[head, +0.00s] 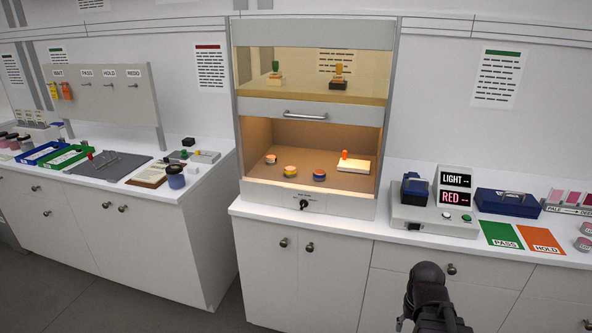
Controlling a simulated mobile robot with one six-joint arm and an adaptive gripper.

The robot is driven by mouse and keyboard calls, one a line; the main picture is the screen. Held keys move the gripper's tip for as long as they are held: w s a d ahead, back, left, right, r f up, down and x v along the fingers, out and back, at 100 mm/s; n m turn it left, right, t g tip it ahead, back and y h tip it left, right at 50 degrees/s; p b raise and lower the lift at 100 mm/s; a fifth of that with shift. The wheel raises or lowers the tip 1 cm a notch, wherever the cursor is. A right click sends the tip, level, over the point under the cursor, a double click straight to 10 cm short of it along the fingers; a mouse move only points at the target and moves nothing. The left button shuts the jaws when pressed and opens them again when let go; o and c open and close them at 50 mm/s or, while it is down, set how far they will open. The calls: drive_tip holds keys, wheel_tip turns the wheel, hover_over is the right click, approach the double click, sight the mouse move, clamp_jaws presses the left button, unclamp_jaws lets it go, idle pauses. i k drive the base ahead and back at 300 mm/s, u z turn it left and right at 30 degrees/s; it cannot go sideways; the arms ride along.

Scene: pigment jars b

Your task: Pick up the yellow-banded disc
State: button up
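Three small round discs sit on the floor of the open, warmly lit cabinet. The middle disc (290,171) seems to show a yellowish band, though it is small and the orange light makes colours hard to tell. A disc with a reddish-orange top (270,158) is behind it to the left. A disc with a dark blue side and orange top (319,174) is to its right. A black part of my arm (430,290) shows at the lower right, well away from the discs. I cannot make out any fingertips on it.
The cabinet's glass sash (310,75) is raised above the opening, with a handle (305,114). A pale block with an orange knob (352,163) stands inside at right. A light box (452,190) is on the right counter. Trays and jars crowd the left counter.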

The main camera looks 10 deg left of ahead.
sight(290, 171)
drive_tip(key=i, duration=0.85)
drive_tip(key=u, duration=0.05)
